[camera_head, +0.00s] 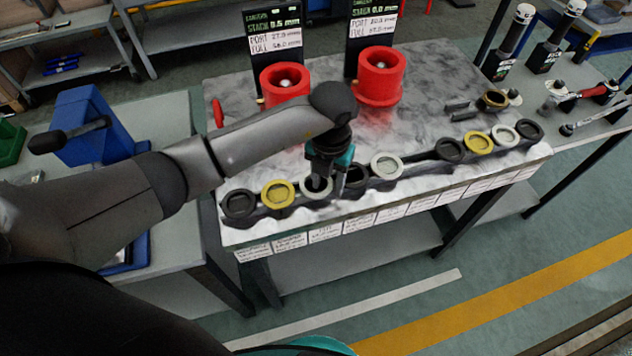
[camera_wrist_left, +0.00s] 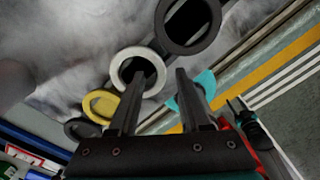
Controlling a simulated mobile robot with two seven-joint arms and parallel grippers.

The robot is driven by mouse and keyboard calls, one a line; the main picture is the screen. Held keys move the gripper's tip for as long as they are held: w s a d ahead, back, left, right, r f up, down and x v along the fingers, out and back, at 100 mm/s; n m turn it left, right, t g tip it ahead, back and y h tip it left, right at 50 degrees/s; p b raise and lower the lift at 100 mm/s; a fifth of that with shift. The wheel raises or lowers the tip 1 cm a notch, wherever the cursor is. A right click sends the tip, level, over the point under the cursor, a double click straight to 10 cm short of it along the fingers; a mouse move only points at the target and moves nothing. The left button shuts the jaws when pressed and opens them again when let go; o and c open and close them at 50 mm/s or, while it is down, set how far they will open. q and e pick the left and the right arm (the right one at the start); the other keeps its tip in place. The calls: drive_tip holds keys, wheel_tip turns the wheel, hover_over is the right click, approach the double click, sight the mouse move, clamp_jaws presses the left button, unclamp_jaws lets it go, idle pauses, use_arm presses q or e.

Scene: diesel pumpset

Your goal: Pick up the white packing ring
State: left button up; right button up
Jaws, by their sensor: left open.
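Several packing rings stand in a dark rack along the table's front edge. One white packing ring (camera_head: 306,190) is right at my left gripper (camera_head: 328,187), between a yellow ring (camera_head: 277,194) and a black ring (camera_head: 355,176). Two more white rings, one near the middle (camera_head: 387,166) and one at the right (camera_head: 503,133), stand farther along. In the left wrist view my open left gripper (camera_wrist_left: 161,75) has one finger over the hole of the white ring (camera_wrist_left: 140,50) and the other beyond its outer edge. Whether the fingers touch it is unclear. My right gripper is not in view.
Two red cylindrical housings (camera_head: 379,77) (camera_head: 285,83) stand behind the rack, with signs behind them. Tools lie on the right table (camera_head: 590,135). The grey tabletop (camera_head: 235,160) is partly clear.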

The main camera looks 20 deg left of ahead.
use_arm(q)
drive_tip(key=shift+c, duration=0.3)
clamp_jaws()
drive_tip(key=shift+r, duration=0.1)
